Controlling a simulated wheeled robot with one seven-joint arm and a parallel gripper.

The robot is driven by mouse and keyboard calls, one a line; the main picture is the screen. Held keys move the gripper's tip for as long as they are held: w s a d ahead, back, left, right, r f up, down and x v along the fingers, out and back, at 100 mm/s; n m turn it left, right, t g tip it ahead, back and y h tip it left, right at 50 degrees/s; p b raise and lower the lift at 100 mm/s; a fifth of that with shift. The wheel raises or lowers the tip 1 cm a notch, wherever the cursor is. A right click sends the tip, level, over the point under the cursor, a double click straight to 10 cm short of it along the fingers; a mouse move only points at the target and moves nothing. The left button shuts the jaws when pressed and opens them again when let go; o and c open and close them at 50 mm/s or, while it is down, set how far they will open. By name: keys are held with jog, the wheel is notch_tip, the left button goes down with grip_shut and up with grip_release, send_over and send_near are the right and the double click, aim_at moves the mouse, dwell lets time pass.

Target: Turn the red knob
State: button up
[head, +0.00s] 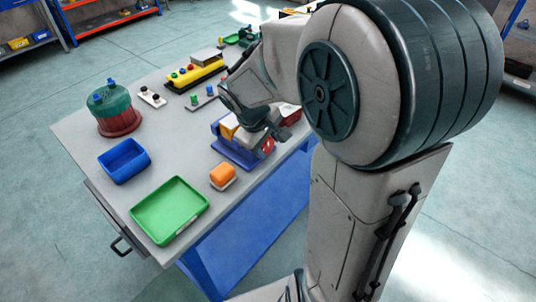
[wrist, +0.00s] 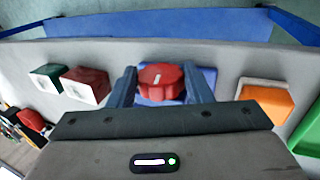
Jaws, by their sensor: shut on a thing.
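The red knob (wrist: 162,76) is a lobed red piece with a pale mark on its face, set on a blue block. In the wrist view my gripper (wrist: 161,88) has one finger on each side of it, shut on it. In the head view my gripper (head: 266,133) is low over the blue block (head: 238,155) near the table's right edge. There only a small red part of the knob (head: 268,147) shows; my gripper and arm hide most of the rest.
An orange block on a white base (head: 222,175) stands nearby, with a green tray (head: 170,210) and blue tray (head: 124,161) to the left. A red-and-green drum (head: 115,110) and a yellow button box (head: 195,73) stand farther back. A red piece (wrist: 86,84) sits left of the knob.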

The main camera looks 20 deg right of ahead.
jog(key=h+b, duration=0.1)
jog(key=b, duration=0.2)
jog(key=f+t+h+b, duration=0.1)
jog(key=b, duration=0.3)
jog(key=t+h+b, duration=0.1)
jog(key=h+b, duration=0.1)
jog(key=b, duration=0.2)
jog(key=shift+s+a+f, duration=0.1)
jog(key=shift+a+f, duration=0.1)
jog(key=shift+a, duration=0.1)
jog(key=h+b, duration=0.1)
jog(key=b, duration=0.2)
jog(key=t+h+b, duration=0.1)
jog(key=b, duration=0.3)
jog(key=t+h+b, duration=0.1)
jog(key=h+b, duration=0.1)
jog(key=b, duration=0.2)
jog(key=shift+s+a+f, duration=0.15)
jog(key=shift+f, duration=0.15)
jog(key=t+h+b, duration=0.1)
jog(key=h+b, duration=0.1)
jog(key=b, duration=0.4)
jog(key=shift+t+h, duration=0.3)
jog(key=shift+t, duration=0.1)
jog(key=shift+r+h+b, duration=0.1)
jog(key=shift+h+b, duration=0.2)
jog(key=shift+b, duration=0.4)
jog(key=shift+r+t+b, duration=0.25)
jog(key=shift+t+b, duration=0.05)
